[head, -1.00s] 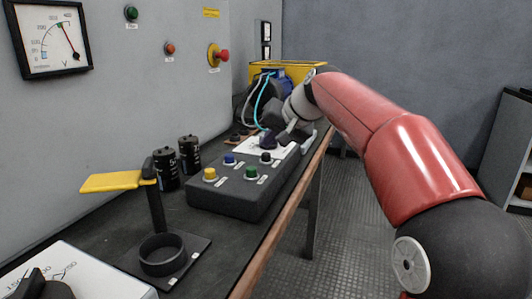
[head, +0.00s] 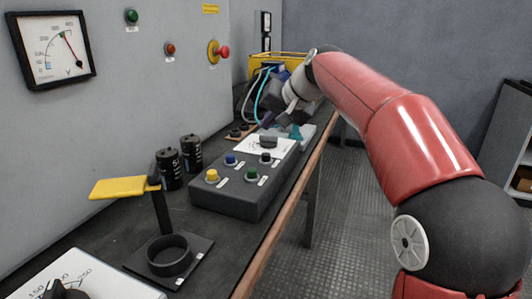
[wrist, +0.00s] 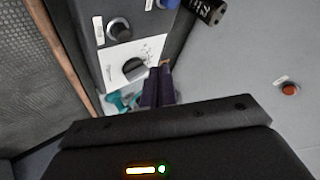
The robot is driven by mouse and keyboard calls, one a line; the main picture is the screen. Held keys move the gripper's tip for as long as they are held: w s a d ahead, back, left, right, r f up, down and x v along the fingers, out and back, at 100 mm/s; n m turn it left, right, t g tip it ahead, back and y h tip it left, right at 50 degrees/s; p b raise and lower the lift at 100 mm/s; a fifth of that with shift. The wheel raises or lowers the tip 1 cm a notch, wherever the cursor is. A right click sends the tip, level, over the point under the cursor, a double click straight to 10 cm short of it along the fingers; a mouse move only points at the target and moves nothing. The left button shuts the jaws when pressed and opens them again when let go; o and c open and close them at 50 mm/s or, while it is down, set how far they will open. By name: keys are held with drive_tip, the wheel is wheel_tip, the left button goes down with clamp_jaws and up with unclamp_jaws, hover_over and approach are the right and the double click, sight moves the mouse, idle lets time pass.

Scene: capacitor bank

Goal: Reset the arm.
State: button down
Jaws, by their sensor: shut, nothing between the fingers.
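My arm reaches from the right of the head view over the far part of the bench. My gripper (head: 268,118) is small and partly lost among dark things there. In the wrist view its two dark fingers (wrist: 158,87) are together with nothing between them. They are above the far end of the dark control box (head: 228,198), apart from the black knob (head: 268,141) on its white dial plate (head: 252,147). That knob also shows in the wrist view (wrist: 134,68).
A teal item (head: 296,132) lies on a pale box right of the dial. Black capacitors (head: 191,154) stand by the wall. A yellow-armed stand (head: 118,187) with a black ring (head: 169,256) is nearer. A yellow bin (head: 290,62) is behind. Free floor (head: 345,215) lies right of the bench.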

drive_tip(key=shift+s, duration=0.15)
drive_tip(key=s+d+f+h, duration=0.2)
drive_tip(key=s+d+f, duration=0.3)
drive_tip(key=s, duration=0.6)
drive_tip(key=s+d+f+h, duration=0.2)
drive_tip(key=s+d+f, duration=0.4)
drive_tip(key=s, duration=0.5)
drive_tip(key=s+d+f+h, duration=0.2)
drive_tip(key=s+d+f, duration=0.4)
drive_tip(key=s, duration=0.6)
wheel_tip(320, 180, down, 3)
drive_tip(key=shift+d+r+g+h, duration=0.1)
drive_tip(key=shift+d+g+h, duration=0.05)
drive_tip(key=shift+g+h, duration=0.2)
drive_tip(key=shift+s, duration=0.15)
